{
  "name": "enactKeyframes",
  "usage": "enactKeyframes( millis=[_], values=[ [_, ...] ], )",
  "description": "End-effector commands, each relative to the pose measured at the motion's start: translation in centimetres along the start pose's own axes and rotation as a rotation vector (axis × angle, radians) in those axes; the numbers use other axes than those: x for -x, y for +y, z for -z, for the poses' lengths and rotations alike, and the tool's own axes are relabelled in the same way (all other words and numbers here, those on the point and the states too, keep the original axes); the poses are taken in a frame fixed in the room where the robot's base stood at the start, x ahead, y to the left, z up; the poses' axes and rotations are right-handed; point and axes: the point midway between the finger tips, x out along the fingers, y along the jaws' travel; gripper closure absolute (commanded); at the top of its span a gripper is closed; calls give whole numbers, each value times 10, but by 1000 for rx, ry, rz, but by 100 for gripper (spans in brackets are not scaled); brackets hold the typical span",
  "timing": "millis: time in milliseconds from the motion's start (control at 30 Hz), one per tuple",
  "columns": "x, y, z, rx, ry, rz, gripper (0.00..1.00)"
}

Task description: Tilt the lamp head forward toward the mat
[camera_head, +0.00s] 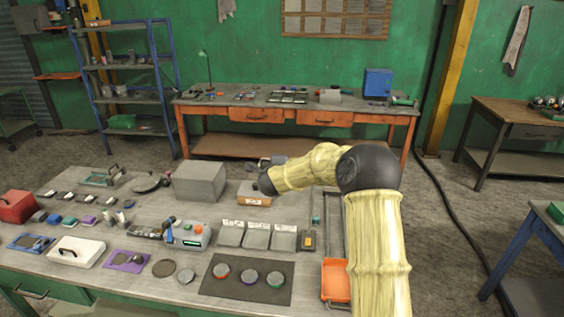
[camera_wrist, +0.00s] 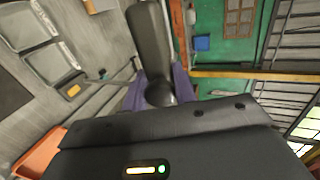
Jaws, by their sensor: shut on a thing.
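In the wrist view, a black, elongated part with a rounded lower end (camera_wrist: 150,40) stands between the purple fingers of my gripper (camera_wrist: 160,92). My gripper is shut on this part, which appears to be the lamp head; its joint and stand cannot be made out. In the head view my arm reaches over the bench's right side, and its links hide the fingers and the held part. The dark mat (camera_head: 212,288) lies flat at the bench's front, with three round, coloured-rim pieces on it.
Three grey bins (camera_head: 257,237) stand behind the mat. An orange tray (camera_head: 336,283) lies right of the mat, beside my arm. A grey block (camera_head: 199,181) stands farther back.

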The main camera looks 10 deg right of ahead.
Motion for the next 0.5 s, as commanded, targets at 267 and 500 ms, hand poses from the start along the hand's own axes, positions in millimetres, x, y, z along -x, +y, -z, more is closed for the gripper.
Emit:
enactKeyframes(
  millis=[267, 500],
  values=[
    [0, -8, 1, -1, 2, -18, 95],
    [0, -8, 1, -1, 3, -18, 95]
  ],
)
